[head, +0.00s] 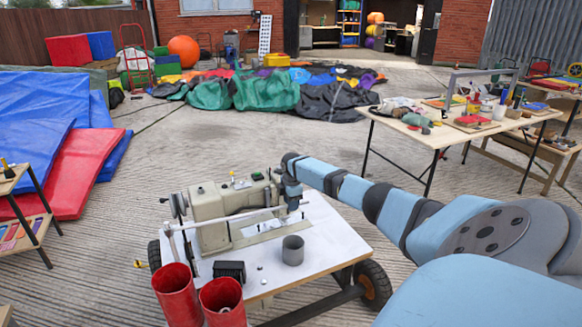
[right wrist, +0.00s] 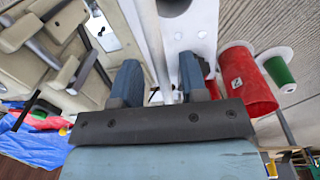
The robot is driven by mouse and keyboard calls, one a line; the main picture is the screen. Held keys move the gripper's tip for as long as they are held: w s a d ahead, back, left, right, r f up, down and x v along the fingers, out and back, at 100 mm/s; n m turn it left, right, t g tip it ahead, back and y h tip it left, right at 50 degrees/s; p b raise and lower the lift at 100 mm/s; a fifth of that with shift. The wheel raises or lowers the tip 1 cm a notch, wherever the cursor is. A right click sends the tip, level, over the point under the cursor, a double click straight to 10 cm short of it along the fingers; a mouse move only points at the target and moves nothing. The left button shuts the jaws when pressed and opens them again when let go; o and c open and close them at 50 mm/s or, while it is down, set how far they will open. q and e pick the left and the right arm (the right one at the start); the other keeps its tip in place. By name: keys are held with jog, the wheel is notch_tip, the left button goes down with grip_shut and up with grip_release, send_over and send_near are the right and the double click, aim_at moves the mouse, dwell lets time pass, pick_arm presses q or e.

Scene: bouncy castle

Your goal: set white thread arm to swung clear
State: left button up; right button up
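The white thread arm (head: 230,219) is a thin white rod. It runs across the front of the beige sewing machine (head: 209,205), from a post at the table's left to near my right gripper (head: 292,204). In the right wrist view, a white rod that looks like the thread arm (right wrist: 158,50) passes between the two blue-grey fingers of my right gripper (right wrist: 158,84). The fingers stand apart, with gaps beside the rod. Whether either finger touches it is unclear. My left gripper is out of view.
The machine stands on a white wheeled table (head: 262,275). A cluttered worktable (head: 450,133) stands back right.

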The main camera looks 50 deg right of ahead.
pick_arm(q)
jog(key=p, duration=0.3)
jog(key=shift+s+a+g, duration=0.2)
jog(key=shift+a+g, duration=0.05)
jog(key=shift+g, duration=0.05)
pick_arm(e)
notch_tip(320, 180, up, 14)
jog(key=shift+s+a, duration=0.25)
jog(key=shift+s, duration=0.1)
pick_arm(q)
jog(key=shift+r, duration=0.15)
pick_arm(e)
jog(key=shift+f, duration=0.15)
